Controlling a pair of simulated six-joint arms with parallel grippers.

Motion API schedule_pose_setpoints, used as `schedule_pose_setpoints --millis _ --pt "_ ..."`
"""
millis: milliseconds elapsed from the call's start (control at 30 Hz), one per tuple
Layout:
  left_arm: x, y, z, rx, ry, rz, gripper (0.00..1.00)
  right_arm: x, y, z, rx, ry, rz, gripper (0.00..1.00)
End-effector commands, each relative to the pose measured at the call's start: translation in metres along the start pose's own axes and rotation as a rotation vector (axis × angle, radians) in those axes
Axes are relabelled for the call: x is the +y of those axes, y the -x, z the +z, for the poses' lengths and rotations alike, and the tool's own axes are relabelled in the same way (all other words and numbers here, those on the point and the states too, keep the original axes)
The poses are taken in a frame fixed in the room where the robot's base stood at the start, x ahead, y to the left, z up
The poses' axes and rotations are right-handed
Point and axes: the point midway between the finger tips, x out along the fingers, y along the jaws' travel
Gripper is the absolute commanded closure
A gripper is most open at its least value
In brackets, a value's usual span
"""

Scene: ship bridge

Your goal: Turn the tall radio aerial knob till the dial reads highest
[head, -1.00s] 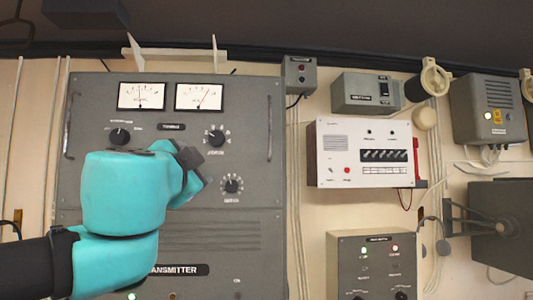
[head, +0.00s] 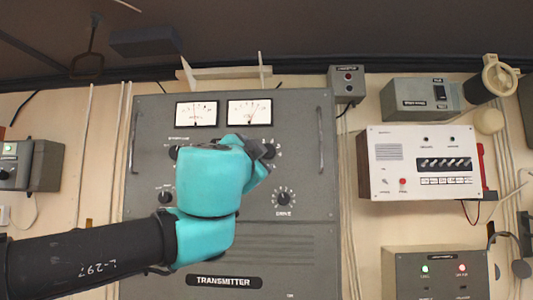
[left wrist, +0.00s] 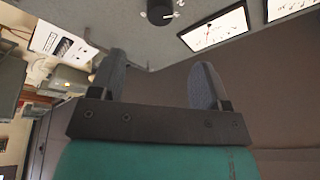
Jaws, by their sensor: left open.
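The tall grey radio cabinet (head: 300,240), labelled TRANSMITTER, stands in the middle of the head view. Two white dials, left (head: 197,113) and right (head: 249,112), sit at its top with thin needles. Round black knobs show at upper left (head: 174,152), upper right (head: 269,151), lower left (head: 166,198) and lower right (head: 283,198), the last labelled DRIVE. I cannot read which is aerial. My left gripper (head: 256,156) is beside the upper right knob. In the left wrist view its open, empty fingers (left wrist: 157,82) are apart from a black knob (left wrist: 160,11). My right gripper is out of view.
Handles (head: 320,140) flank the cabinet face. To its right hang a small grey box (head: 346,85), a white panel with switches (head: 425,190) and a lit grey box (head: 435,275). A grey box (head: 45,168) is at far left.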

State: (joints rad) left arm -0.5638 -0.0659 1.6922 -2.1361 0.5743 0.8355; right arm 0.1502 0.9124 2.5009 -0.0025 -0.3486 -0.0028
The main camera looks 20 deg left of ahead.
Motion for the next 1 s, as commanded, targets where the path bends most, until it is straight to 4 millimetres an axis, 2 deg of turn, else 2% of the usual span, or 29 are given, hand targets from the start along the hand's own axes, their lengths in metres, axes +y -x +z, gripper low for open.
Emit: schedule_pose_setpoints --millis 200,600,800,1000 --pt "0.001 -0.039 0.001 -0.002 0.0 0.001 0.3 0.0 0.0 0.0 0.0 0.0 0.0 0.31" --pt "0.001 -0.1 0.0 -0.001 0.001 0.001 0.3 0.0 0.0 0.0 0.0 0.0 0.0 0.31" --pt "0.001 -0.117 0.001 -0.001 0.001 0.001 0.3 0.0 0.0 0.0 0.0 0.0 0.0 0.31" --pt "0.0 -0.12 0.0 0.0 0.001 0.0 0.3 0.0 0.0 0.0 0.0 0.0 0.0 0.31"
